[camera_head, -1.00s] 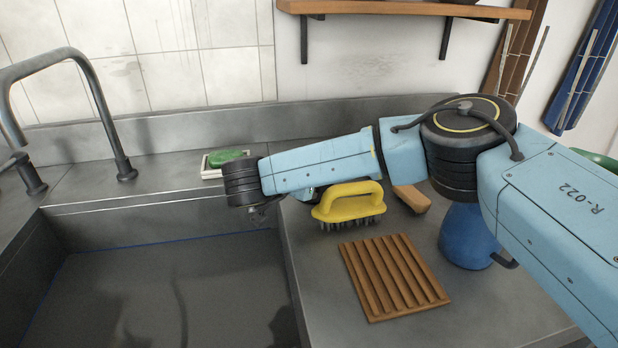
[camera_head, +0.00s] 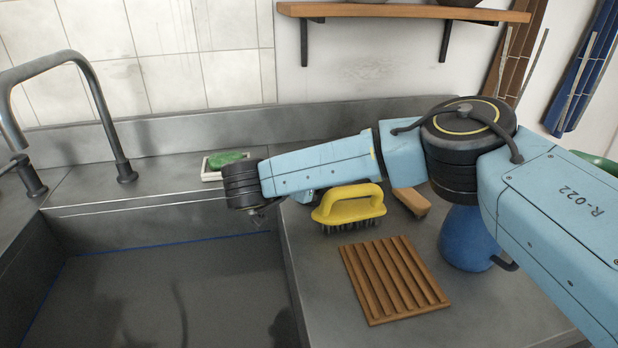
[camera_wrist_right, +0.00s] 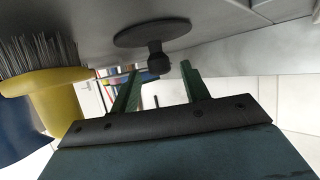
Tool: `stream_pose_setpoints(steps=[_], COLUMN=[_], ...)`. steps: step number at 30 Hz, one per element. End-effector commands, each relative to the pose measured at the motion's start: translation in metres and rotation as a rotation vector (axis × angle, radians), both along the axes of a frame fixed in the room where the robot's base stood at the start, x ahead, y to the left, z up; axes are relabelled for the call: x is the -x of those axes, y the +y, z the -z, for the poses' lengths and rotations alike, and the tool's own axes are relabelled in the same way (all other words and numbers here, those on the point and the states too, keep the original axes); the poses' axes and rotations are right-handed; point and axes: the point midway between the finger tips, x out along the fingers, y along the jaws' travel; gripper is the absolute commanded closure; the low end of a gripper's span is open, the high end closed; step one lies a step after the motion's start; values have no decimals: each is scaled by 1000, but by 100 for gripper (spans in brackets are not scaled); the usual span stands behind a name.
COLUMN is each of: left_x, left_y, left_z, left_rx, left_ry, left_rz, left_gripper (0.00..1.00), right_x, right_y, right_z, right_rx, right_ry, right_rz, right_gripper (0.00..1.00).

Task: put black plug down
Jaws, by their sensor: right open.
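The black plug (camera_wrist_right: 152,34) is a flat round disc with a short knob, in the right wrist view. Its disc rests against the grey metal counter (camera_wrist_right: 75,20), and its knob points toward my gripper. My right gripper (camera_wrist_right: 160,70) has two green fingers spread apart. The knob is at the gap between the fingertips; I see no finger closed on it. In the head view my right arm (camera_head: 315,167) reaches across from the right and hides the plug and the gripper. My left gripper is not in view.
A yellow-handled brush (camera_head: 350,207), a slatted wooden rack (camera_head: 393,279) and a blue container (camera_head: 466,239) stand on the counter right of the sink (camera_head: 170,290). A green soap in a white dish (camera_head: 212,175) is behind the sink, right of the tap (camera_head: 103,95).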

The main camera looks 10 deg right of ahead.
Motion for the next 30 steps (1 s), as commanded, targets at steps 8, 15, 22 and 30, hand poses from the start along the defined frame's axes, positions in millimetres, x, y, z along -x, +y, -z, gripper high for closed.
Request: stream_pose_setpoints(steps=[8, 15, 22, 30], left_x=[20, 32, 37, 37], left_y=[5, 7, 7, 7], left_z=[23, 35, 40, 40], left_rx=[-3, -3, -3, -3], left_ry=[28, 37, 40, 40], left_rz=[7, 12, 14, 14], left_gripper=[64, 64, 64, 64], right_x=[37, 65, 76, 76], right_y=[39, 67, 77, 77], right_z=[-28, -46, -52, -52], right_rx=[-1, 0, 0, 0], right_ry=[-2, -2, 0, 0], right_rz=[-7, -5, -2, -1], right_gripper=[54, 54, 54, 54])
